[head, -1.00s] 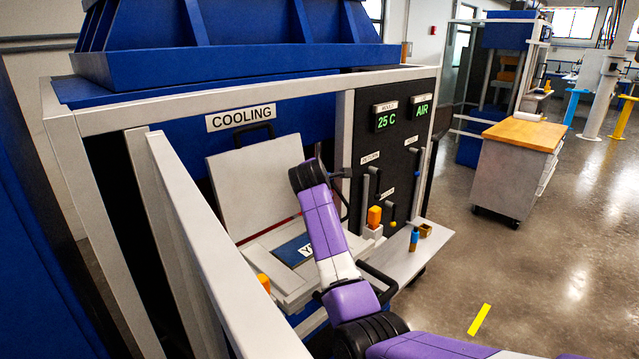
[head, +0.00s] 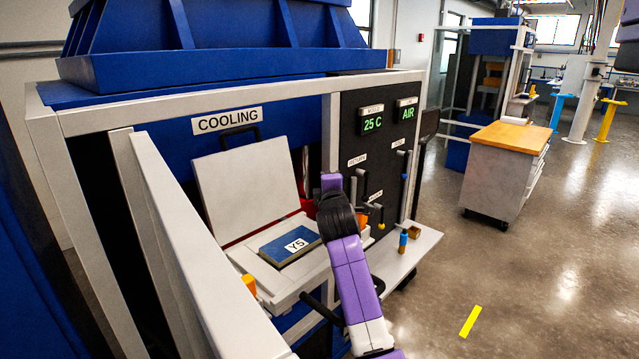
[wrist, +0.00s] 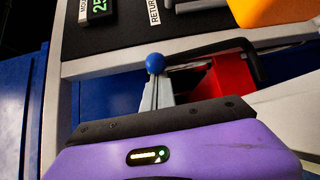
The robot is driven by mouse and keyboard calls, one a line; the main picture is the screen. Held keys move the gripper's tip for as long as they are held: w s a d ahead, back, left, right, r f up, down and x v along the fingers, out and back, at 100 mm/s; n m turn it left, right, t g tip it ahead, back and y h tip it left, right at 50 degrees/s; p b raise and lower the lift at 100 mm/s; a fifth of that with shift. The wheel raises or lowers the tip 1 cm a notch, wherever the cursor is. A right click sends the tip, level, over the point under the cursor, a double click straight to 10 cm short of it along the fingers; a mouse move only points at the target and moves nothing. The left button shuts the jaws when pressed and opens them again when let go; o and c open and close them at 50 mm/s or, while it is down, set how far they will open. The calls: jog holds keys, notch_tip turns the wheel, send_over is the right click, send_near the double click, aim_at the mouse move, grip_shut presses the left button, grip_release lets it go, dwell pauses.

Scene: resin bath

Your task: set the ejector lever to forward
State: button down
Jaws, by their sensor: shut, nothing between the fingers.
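The machine's dark control panel (head: 372,140) carries several small levers, but I cannot read which label is the ejector's. One lever with a blue grip (head: 404,178) stands at the panel's right, and a yellow-tipped one (head: 381,222) sits lower. My gripper's fingers are hidden in the head view behind my wrist, which is in front of the panel's lower left. In the wrist view my gripper (wrist: 157,88) is shut and empty. A blue ball knob (wrist: 155,63) shows just beyond its fingertips; I cannot tell whether they touch. A black bent bar (wrist: 225,45) is beside it.
A raised white lid (head: 247,185) stands behind a blue block marked Y5 (head: 280,250). A white shelf (head: 415,250) holds a small blue bottle (head: 403,241). A pale rail (head: 195,235) crosses the left. Floor is clear toward the wood-topped cabinet (head: 505,170).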

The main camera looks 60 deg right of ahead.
jog(key=shift+s+a+f+m+t+h+b, duration=0.15)
jog(key=shift+s+a+m+h+b, duration=0.2)
jog(key=shift+s, duration=0.45)
jog(key=shift+s+f+m+t+h+b, duration=0.1)
jog(key=shift+s+m+t+h+b, duration=0.15)
jog(key=shift+s+b, duration=0.45)
jog(key=shift+s+a+f+m+t+h+b, duration=0.15)
jog(key=shift+s+m+b, duration=0.25)
jog(key=shift+s, duration=0.45)
jog(key=shift+s, duration=0.1)
